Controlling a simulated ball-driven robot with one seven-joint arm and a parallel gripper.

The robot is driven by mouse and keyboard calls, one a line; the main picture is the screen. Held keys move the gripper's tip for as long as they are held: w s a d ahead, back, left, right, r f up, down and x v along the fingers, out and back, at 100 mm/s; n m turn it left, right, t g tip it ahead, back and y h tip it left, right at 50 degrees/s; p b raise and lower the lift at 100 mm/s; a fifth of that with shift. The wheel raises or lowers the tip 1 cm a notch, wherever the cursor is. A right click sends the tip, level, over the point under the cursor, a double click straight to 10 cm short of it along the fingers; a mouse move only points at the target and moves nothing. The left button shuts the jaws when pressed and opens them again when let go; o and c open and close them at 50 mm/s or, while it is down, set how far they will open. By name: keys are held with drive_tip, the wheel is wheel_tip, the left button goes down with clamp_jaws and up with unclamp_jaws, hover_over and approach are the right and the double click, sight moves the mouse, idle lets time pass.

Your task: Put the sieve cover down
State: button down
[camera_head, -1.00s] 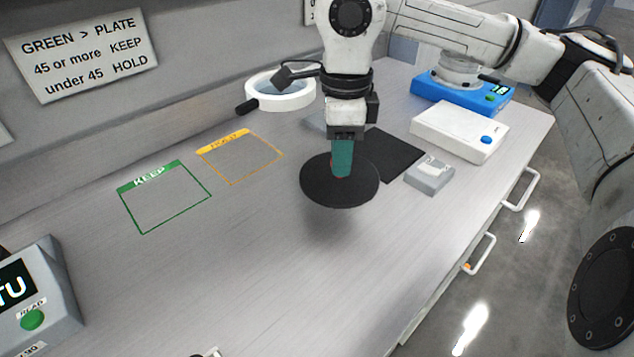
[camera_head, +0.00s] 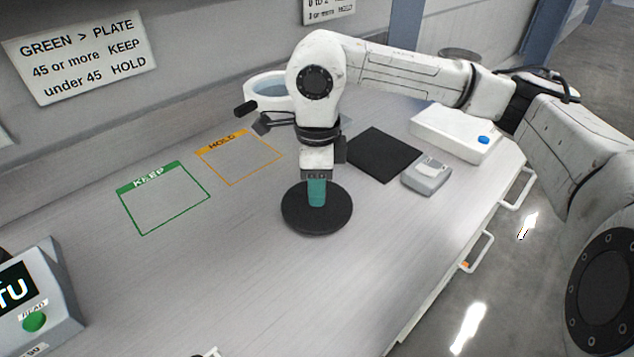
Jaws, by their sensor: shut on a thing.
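The sieve cover (camera_head: 317,220) is a flat black disc with a teal handle (camera_head: 317,193) standing up from its middle. My gripper (camera_head: 317,182) points down and is shut on the teal handle. The fingertips are small in this view and partly merge with the handle. The disc is level and at or very near the grey bench top, with little shadow showing around it. I cannot tell whether it touches the bench.
A black square mat (camera_head: 384,154), a small grey device (camera_head: 427,177) and a white box with a blue button (camera_head: 455,133) lie right of the cover. A white ring-shaped vessel (camera_head: 268,88) stands behind. The KEEP frame (camera_head: 165,197) and HOLD frame (camera_head: 240,157) are empty.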

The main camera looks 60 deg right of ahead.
drive_tip(key=shift+f, duration=0.15)
drive_tip(key=c, duration=0.8)
unclamp_jaws()
drive_tip(key=shift+r, duration=0.35)
wheel_tip(320, 180, up, 12)
drive_tip(key=shift+f, duration=0.15)
